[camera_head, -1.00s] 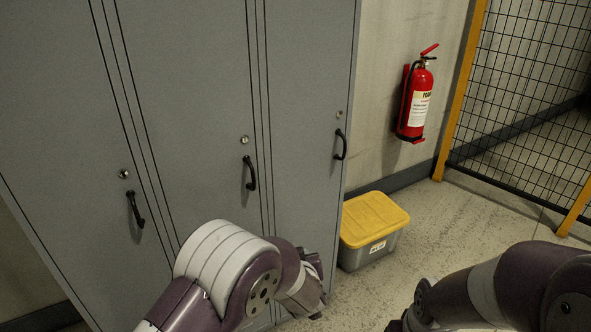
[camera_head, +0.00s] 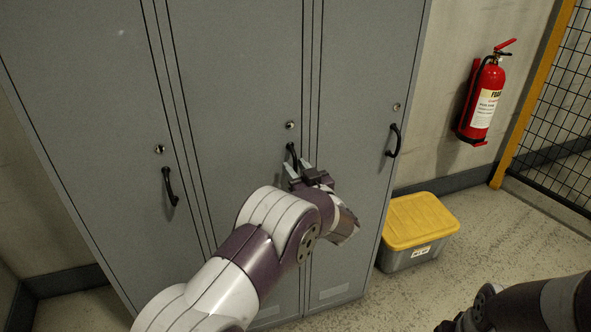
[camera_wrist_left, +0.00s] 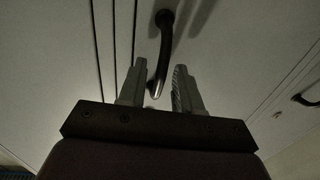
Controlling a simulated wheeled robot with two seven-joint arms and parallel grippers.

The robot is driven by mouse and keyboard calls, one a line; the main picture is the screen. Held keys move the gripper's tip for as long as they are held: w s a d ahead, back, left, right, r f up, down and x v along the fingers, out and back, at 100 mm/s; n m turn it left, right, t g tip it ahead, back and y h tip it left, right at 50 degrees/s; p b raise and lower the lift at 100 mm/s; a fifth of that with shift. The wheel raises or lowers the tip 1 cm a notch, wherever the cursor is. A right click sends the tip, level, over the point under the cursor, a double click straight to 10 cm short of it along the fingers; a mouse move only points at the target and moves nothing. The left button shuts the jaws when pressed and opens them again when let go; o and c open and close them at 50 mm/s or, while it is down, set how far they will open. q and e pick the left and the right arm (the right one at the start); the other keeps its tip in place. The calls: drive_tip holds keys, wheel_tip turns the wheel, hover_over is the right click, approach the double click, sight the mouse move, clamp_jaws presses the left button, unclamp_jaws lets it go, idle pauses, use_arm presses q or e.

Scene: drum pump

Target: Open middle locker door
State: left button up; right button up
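The middle locker door (camera_head: 235,70) is grey and closed, with a round lock (camera_head: 290,125) above its black curved handle (camera_head: 291,153). My left gripper (camera_head: 300,170) is at the lower part of this handle in the head view. In the left wrist view the gripper (camera_wrist_left: 157,85) is open, and the handle (camera_wrist_left: 166,45) reaches down between its two grey fingers, with a gap on each side. Whether a finger touches the handle cannot be told. My right arm (camera_head: 525,305) is at the lower right; its gripper is not clearly visible.
The left door's handle (camera_head: 169,187) and the right door's handle (camera_head: 393,140) are on either side. A grey box with a yellow lid (camera_head: 420,220) stands on the floor at right. A red fire extinguisher (camera_head: 482,97) hangs on the wall. Floor (camera_head: 475,240) beside the box is clear.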

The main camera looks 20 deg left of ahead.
use_arm(q)
drive_tip(key=shift+w+a, duration=0.3)
drive_tip(key=shift+w, duration=0.05)
clamp_jaws()
drive_tip(key=shift+s, duration=0.15)
